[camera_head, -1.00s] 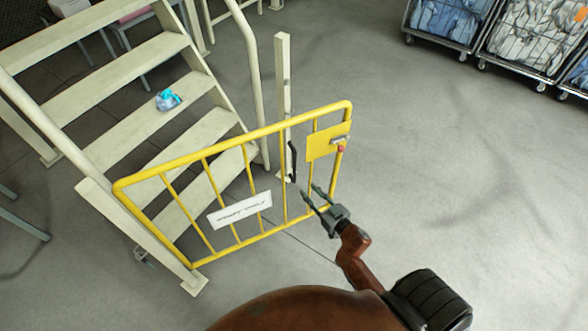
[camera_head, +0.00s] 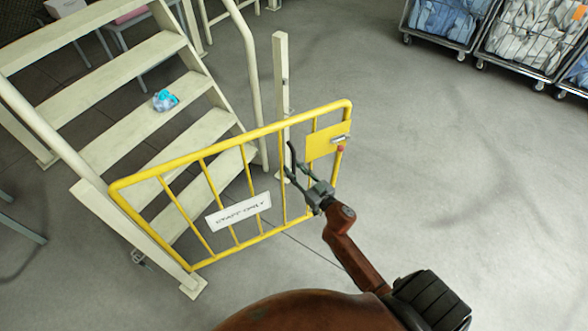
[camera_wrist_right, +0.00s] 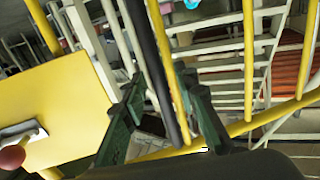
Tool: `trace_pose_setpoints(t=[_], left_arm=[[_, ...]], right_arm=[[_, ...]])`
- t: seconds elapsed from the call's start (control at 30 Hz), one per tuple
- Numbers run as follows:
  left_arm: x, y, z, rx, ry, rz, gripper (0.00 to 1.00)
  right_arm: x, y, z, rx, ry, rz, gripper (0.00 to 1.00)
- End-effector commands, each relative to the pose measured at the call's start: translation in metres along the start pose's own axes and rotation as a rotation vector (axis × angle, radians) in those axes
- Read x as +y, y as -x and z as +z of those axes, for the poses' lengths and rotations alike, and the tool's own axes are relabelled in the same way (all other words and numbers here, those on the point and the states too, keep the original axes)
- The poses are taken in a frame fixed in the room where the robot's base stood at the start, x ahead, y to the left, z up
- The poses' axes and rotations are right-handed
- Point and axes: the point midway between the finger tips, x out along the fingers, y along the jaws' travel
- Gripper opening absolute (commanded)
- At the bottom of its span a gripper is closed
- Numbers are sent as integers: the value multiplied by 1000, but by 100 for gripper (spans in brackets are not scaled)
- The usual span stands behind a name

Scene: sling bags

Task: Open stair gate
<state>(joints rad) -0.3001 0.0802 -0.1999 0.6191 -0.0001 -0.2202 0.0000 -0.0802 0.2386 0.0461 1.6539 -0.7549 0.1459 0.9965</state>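The yellow stair gate (camera_head: 232,134) stands across the foot of the stairs, with a white "STAFF ONLY" sign (camera_head: 238,212). Its free end carries a yellow plate (camera_head: 326,141) with a metal latch (camera_head: 338,140) and red knob (camera_head: 340,149). This end shows to the right of the white post (camera_head: 281,75), so the gate looks ajar. My right gripper (camera_head: 298,174) is at a dark upright handle near that end. In the right wrist view its open green fingers (camera_wrist_right: 162,88) lie either side of the black handle (camera_wrist_right: 150,50) and a yellow bar; contact is unclear. My left gripper is out of view.
Cream stairs (camera_head: 140,85) rise behind the gate, with a blue crumpled item (camera_head: 165,100) on one step. Wheeled wire carts (camera_head: 440,28) of cloth stand at the upper right. The grey floor right of the gate is clear.

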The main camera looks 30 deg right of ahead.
Motion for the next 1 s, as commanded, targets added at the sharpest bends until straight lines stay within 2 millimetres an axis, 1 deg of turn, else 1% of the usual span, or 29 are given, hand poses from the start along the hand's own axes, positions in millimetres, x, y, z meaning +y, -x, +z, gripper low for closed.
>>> trace_pose_setpoints(t=[0.1, 0.5, 1.0], left_arm=[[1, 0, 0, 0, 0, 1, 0], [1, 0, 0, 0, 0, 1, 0], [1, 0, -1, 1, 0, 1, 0]], right_arm=[[0, 0, 0, 0, 0, 0, 28], [0, 0, 0, 0, 0, 0, 0], [0, 0, 0, 0, -1, 1, 0]])
